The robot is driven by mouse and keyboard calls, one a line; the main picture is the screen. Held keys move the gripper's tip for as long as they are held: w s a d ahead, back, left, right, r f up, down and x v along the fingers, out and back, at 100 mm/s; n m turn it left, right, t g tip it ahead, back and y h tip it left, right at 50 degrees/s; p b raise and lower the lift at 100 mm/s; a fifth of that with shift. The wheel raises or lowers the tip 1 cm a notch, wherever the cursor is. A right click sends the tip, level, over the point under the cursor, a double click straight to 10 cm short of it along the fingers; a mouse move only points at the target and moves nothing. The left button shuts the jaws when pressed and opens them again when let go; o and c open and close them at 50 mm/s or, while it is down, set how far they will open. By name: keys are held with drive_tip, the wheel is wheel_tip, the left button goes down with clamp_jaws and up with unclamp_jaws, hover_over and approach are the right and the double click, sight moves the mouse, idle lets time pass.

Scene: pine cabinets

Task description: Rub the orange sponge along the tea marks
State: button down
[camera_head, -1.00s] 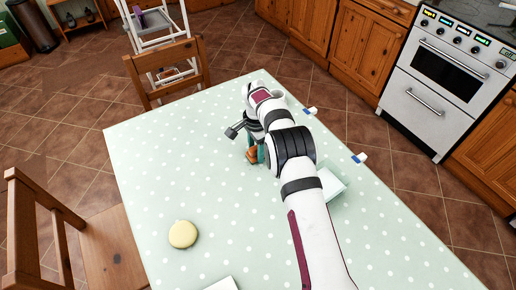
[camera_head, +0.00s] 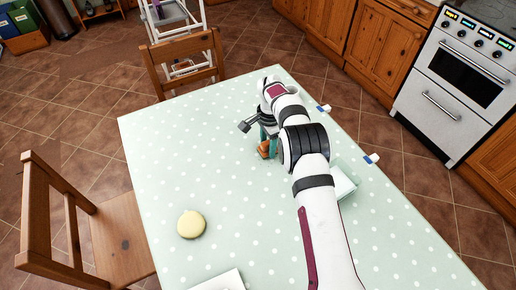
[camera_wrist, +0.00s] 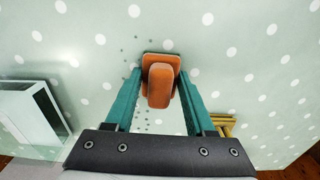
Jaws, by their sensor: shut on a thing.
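The orange sponge (camera_head: 266,148) is low at the tabletop, partly hidden by my arm in the head view. In the wrist view the sponge (camera_wrist: 161,84) is a darker orange base with a lighter block on top, between the two teal fingers. My gripper (camera_wrist: 160,88) is shut on it. I cannot tell whether the sponge touches the cloth. Tea marks (camera_wrist: 123,50) show as small grey specks to the upper left of the sponge. More specks lie just below it, between the fingers. The marks are too small to make out in the head view.
The table (camera_head: 165,170) has a pale green dotted cloth. A pale tray (camera_head: 346,182) stands right of my arm. A round yellow thing (camera_head: 191,224) and a white item (camera_head: 225,281) lie nearer. Two clips (camera_head: 371,159) sit on the right edge.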

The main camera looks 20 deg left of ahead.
drive_tip(key=shift+w+d, duration=0.8)
drive_tip(key=shift+d, duration=0.05)
wheel_tip(320, 180, up, 8)
drive_tip(key=shift+r, duration=0.1)
